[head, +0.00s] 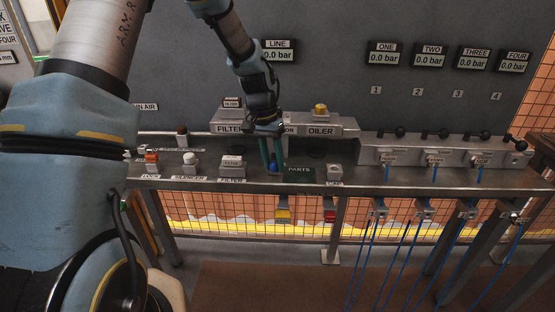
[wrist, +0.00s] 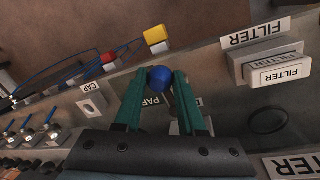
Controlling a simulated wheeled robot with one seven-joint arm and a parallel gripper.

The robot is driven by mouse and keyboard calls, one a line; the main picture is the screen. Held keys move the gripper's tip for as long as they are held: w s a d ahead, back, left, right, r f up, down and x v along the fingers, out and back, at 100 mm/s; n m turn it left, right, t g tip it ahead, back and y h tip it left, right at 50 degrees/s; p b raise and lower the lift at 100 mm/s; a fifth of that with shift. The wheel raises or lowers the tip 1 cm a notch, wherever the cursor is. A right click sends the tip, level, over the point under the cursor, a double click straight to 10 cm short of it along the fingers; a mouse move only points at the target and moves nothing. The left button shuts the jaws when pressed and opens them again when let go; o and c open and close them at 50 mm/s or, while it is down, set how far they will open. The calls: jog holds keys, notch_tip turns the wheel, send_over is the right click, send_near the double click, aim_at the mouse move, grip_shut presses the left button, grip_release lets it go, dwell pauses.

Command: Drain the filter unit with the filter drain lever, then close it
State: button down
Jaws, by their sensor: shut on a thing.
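My gripper (head: 272,165) has its green fingers pointing down at the bench, right of the small block labelled FILTER (head: 232,163). The fingers are shut on a blue round knob (wrist: 160,78), which seems to have a short grey stem; I cannot tell what the stem joins. The knob also shows between the fingertips in the head view (head: 272,168). The filter unit's housing, with its FILTER label (head: 228,128), is at the back, left of my wrist. My wrist partly covers the label beside it. The drain outlet and any water are not visible.
The green PARTS mat (head: 300,171) lies close right of my fingers, with the CAP block (head: 335,171) beyond. The OILER unit (head: 321,129) stands behind. A row of black-knobbed levers (head: 444,133) and hanging blue hoses (head: 408,255) is at the right.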

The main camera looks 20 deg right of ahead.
jog(key=shift+w+a+m, duration=0.15)
jog(key=shift+a+m, duration=0.15)
jog(key=shift+m, duration=0.4)
jog(key=c, duration=0.5)
grip_release()
notch_tip(320, 180, up, 11)
jog(key=w+a+b, duration=0.1)
jog(key=shift+w+f, duration=0.2)
jog(key=shift+w, duration=0.2)
